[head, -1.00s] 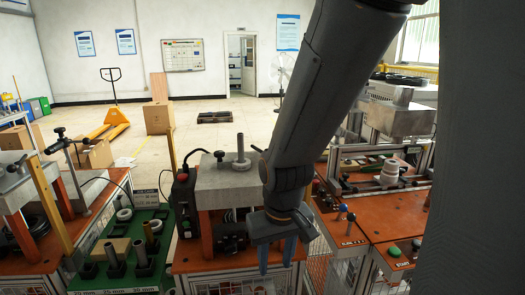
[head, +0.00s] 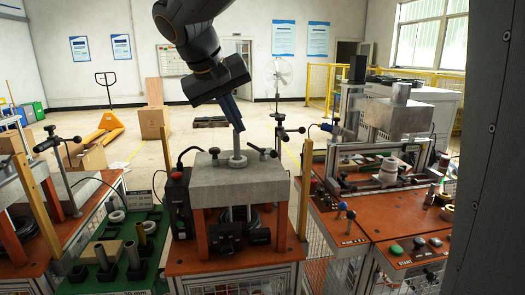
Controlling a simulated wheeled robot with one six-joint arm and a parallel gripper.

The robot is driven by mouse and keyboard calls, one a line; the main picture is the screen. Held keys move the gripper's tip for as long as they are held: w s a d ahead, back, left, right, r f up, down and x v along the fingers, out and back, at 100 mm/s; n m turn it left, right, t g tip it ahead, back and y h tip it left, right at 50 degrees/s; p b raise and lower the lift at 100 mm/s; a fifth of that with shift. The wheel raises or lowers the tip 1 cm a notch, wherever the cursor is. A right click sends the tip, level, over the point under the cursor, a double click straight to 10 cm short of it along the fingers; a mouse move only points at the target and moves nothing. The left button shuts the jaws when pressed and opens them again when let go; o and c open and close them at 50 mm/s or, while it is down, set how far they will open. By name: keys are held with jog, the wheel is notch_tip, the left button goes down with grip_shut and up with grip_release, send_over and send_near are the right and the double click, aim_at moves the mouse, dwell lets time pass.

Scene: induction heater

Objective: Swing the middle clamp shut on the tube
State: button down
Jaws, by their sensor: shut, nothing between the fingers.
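A grey tube (head: 237,147) stands upright on the grey block (head: 254,180) on top of the middle station, with a ring around its lower end. A small clamp with a black handle (head: 263,152) is just right of the tube, and a black knob (head: 214,153) is to its left. I cannot tell whether the clamp touches the tube. My gripper (head: 237,124) is shut and empty, its blue fingers pointing down just above the tube's top. I cannot tell whether they touch the tube.
A green rack (head: 105,240) with several tubes and rings is at left. Another clamp (head: 280,133) stands at right behind the block. The right station has an orange top (head: 370,222), levers and buttons. The floor behind is mostly clear.

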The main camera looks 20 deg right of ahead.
dwell(0.3)
jog(key=p+x, duration=0.2)
jog(key=x, duration=0.8)
jog(key=shift+d+f+p, duration=0.1)
jog(key=shift+p, duration=0.25)
jog(key=shift+d+p, duration=0.55)
jog(key=shift+d, duration=0.65)
jog(key=shift+w+d+f, duration=0.1)
jog(key=shift+d+f, duration=0.15)
jog(key=shift+d, duration=0.35)
